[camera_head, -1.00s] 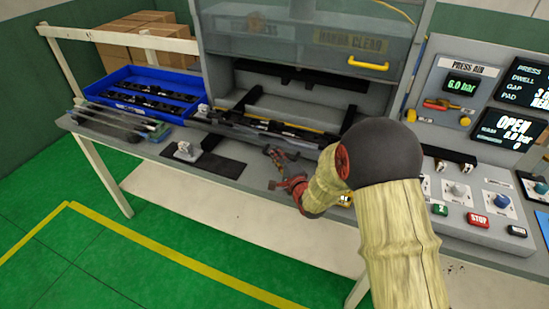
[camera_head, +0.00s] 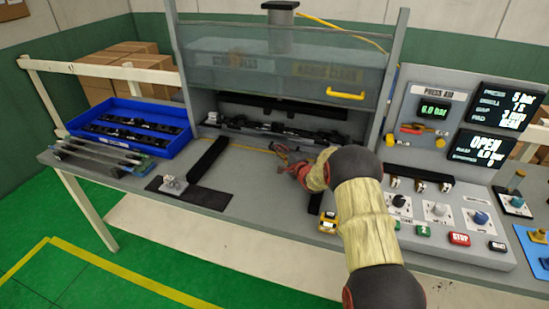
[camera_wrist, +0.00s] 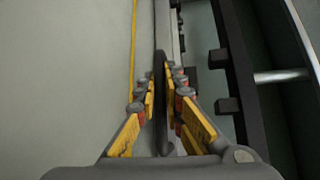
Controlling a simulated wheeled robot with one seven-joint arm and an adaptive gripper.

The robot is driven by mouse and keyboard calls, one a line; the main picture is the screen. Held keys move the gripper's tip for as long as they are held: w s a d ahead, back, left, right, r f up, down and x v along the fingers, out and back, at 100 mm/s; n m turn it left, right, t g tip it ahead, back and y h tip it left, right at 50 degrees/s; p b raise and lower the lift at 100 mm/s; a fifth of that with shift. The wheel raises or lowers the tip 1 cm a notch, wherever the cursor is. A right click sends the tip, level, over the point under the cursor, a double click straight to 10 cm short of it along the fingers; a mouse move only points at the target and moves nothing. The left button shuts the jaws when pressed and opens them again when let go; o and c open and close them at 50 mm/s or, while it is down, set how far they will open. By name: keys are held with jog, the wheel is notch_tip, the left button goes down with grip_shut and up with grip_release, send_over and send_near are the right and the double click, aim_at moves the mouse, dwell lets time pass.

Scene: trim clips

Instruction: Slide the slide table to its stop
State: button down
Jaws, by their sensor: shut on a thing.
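The slide table (camera_head: 265,130) with a long dark trim on it lies deep in the press opening, below the dark press head (camera_head: 290,107). Dark rails run forward from it, the left rail (camera_head: 208,158) and the right rail (camera_head: 315,196). My gripper (camera_head: 284,155) reaches into the opening just in front of the table. In the wrist view my gripper (camera_wrist: 161,85) is shut on a thin dark upright piece (camera_wrist: 160,65), which looks like the table's handle. My arm and fingers hide part of the table's front, and its far end contact is not clear.
A clear guard with a yellow handle (camera_head: 345,95) hangs raised above the opening. A blue tray (camera_head: 135,125) with dark trims stands left. A small clip fixture (camera_head: 173,185) sits on a black mat. The control panel (camera_head: 430,215) stands right of my arm.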

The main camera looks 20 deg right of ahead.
jog(key=shift+w+d+f, duration=0.1)
jog(key=shift+w+d, duration=0.7)
jog(key=shift+w, duration=0.25)
jog(key=shift+d, duration=0.1)
jog(key=shift+r, duration=0.2)
jog(key=c, duration=2.3)
grip_release()
jog(key=shift+w, duration=0.1)
jog(key=shift+c, duration=0.2)
jog(key=shift+o, duration=1.1)
jog(key=shift+w+d+f, duration=0.1)
jog(key=shift+f, duration=0.05)
jog(key=shift+o, duration=1.1)
jog(key=shift+s, duration=0.2)
jog(key=v, duration=1.1)
jog(key=shift+s, duration=0.35)
